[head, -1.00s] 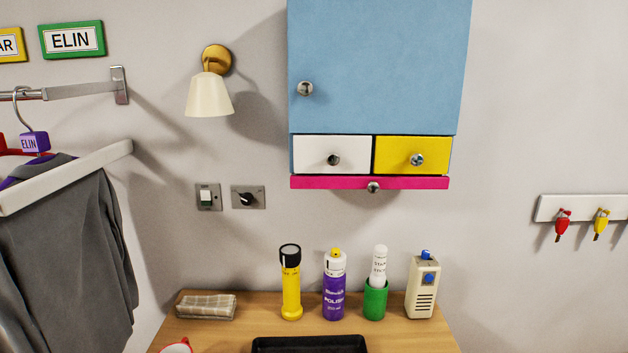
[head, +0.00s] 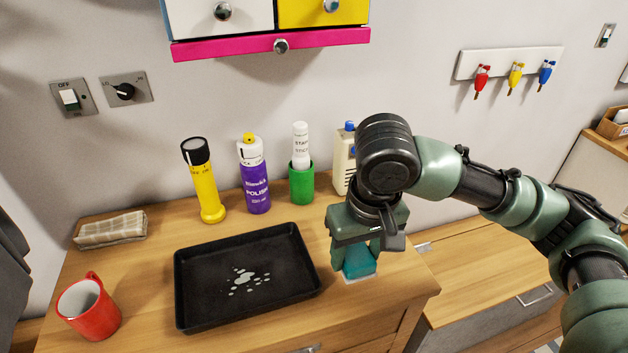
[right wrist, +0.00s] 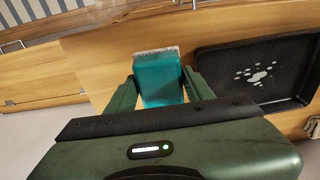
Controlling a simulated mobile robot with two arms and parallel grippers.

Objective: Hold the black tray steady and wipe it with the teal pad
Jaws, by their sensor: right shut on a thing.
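The black tray (head: 215,291) lies flat on the wooden cabinet top, with white spots of spill (head: 243,281) near its middle. It also shows at the right of the right wrist view (right wrist: 213,78). The teal pad (head: 359,263) is to the right of the tray, at the cabinet's right part, apart from the tray. My right gripper (head: 357,262) points down with its fingers on either side of the pad and is shut on it. In the right wrist view the pad (right wrist: 159,80) sits between the two fingers. My left gripper is not in view.
A red mug (head: 90,309) stands left of the tray, and a folded cloth (head: 111,230) lies behind it. A pink-edged wall cabinet (head: 240,46) hangs above.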

